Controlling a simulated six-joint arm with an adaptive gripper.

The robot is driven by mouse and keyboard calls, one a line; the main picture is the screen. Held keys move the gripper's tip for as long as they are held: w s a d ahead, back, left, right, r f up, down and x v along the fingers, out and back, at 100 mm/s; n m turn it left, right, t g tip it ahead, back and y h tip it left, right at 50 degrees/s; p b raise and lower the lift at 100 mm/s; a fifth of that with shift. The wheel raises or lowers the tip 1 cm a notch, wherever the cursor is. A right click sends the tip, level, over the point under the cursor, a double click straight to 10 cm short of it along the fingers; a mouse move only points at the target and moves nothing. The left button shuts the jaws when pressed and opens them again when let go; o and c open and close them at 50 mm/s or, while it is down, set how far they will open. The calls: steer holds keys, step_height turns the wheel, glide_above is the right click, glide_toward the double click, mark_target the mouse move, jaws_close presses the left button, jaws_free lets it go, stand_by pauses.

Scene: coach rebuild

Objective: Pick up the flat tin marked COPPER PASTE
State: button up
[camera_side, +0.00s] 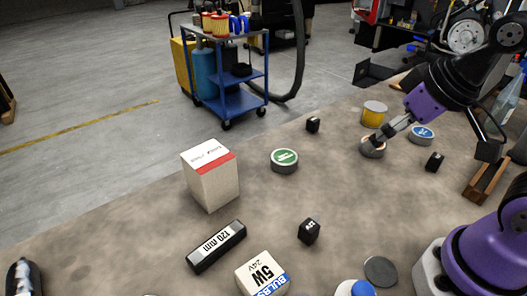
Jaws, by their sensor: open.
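A flat grey tin with a pale orange lid (371,152) stands on the table right of the middle, and its marking cannot be read. My gripper (376,142) is directly over this tin, pointing down, with its fingers at or around it. The fingers are open, and contact is too small to tell. The gripper hides part of the lid. A flat tin with a green label (284,160) stands to the left, and one with a blue label (422,135) stands to the right. No COPPER PASTE lettering is legible.
A yellow can (374,114) stands close behind my gripper. Small black blocks (434,161) lie around. A white box with a red band (210,175), a long black 120 mm box (216,246) and a bulbs box (261,274) stand nearer left.

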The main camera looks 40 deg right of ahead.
stand_by(0.3)
steer(key=w+d+g, duration=0.3)
steer(key=w+d, duration=0.4)
steer(key=w+d+f+g, duration=0.1)
steer(key=d+f, duration=0.2)
steer(key=d, duration=0.1)
steer(key=w+d+f+m, duration=0.1)
steer(key=d+f, duration=0.3)
steer(key=w+d+f+g, duration=0.1)
steer(key=d+f, duration=0.3)
steer(key=d, duration=0.1)
steer(key=shift+w+f+m+g, duration=0.25)
steer(key=shift+w+m+g, duration=0.05)
steer(key=shift+w+f, duration=0.15)
steer(key=shift+f, duration=2.65)
steer(key=c, duration=1)
